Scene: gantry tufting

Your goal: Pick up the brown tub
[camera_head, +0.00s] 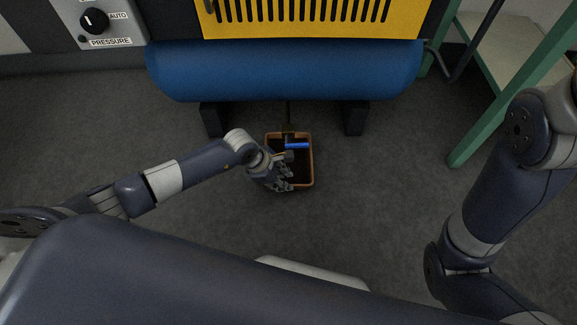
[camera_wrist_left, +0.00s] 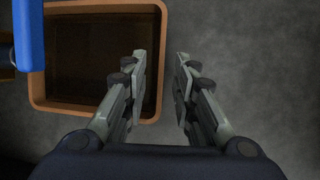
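The brown tub (camera_head: 311,165) is an open square container with an orange-brown rim and a dark inside. It stands on the floor under the blue tank. My left gripper (camera_head: 288,171) reaches over it from the left and hides part of its near side. In the left wrist view the tub's rim (camera_wrist_left: 39,85) shows at the upper left. There my left gripper (camera_wrist_left: 161,68) is open, with one side wall of the tub lying between its two fingers, a gap on either side. My right gripper is out of view; only the right arm shows.
A blue lever (camera_head: 297,145) hangs over the tub, and shows in the left wrist view (camera_wrist_left: 28,35). The blue tank (camera_head: 285,70) rests on dark feet (camera_head: 354,118). A green-framed bench (camera_head: 500,85) stands at right. The grey floor around the tub is clear.

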